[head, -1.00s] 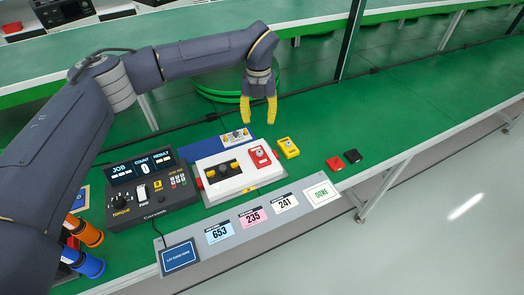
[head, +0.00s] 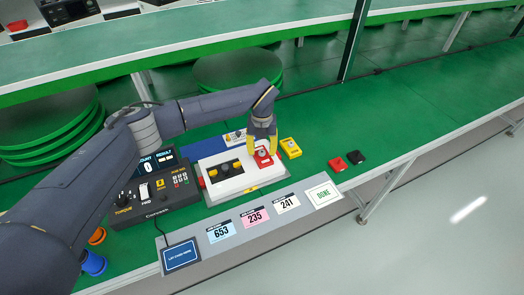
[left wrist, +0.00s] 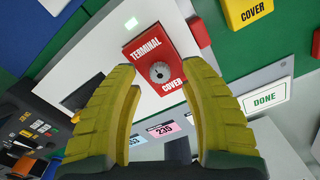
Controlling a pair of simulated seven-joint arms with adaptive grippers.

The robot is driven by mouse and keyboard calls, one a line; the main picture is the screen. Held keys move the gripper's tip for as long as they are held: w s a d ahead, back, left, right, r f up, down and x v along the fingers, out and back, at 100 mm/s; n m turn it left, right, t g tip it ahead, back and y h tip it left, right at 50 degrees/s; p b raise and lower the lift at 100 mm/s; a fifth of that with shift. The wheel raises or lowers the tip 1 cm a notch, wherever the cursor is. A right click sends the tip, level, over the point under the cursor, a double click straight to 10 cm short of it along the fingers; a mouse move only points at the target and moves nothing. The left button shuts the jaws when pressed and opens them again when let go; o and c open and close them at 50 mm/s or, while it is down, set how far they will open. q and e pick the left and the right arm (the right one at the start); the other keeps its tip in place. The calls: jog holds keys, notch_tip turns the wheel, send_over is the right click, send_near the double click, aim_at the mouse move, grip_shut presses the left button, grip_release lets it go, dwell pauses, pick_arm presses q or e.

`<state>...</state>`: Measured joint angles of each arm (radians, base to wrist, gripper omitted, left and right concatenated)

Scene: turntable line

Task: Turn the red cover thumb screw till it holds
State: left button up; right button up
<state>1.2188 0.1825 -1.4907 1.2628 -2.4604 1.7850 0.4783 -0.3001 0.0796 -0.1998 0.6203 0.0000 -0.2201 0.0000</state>
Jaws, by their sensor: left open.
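The red cover (head: 268,163), lettered "TERMINAL COVER" in the left wrist view (left wrist: 147,50), lies on the right part of a white housing (head: 224,187). Its grey round thumb screw (left wrist: 160,72) sits in the middle of the cover; in the head view the fingers partly hide it. My left gripper (head: 262,150) points down over the red cover. Its yellow fingers are open, one on each side of the screw in the left wrist view (left wrist: 160,68), with clear gaps to it. I cannot tell how high the fingertips are above the cover. My right gripper is not in view.
A yellow cover (head: 290,147) lies just right of the housing. A dark torque controller (head: 152,200) stands left. Number cards and a DONE card (head: 322,193) lie in front. The green belt farther right is clear.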

pick_arm(q)
jog(key=shift+f, duration=0.7)
grip_shut()
